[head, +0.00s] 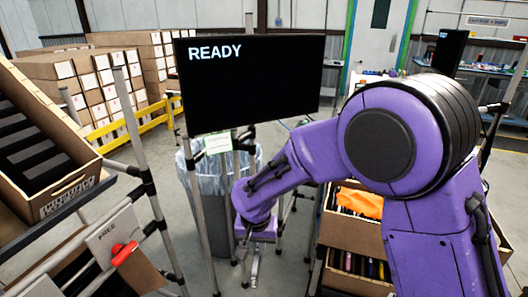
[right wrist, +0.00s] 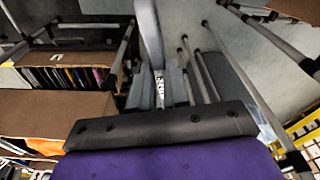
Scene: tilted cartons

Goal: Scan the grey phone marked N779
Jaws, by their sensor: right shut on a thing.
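My right gripper (head: 252,264) hangs low in the middle of the head view, at the end of the purple arm. In the right wrist view its fingers (right wrist: 162,90) are shut on a thin grey thing (right wrist: 160,92) with a small whitish marking. It looks like a phone seen edge-on, but the marking is too small to read. A black screen (head: 250,85) shows READY. A small pale green label (head: 218,143) hangs below it on the stand. My left gripper is not in view.
Tilted cartons stand on the right, one with orange cloth (head: 360,203), a lower one with several upright thin items (head: 358,266). A lined bin (head: 212,205) stands behind the gripper. At left are a carton (head: 70,195), a FREE sign (head: 112,232) and a red piece (head: 125,253).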

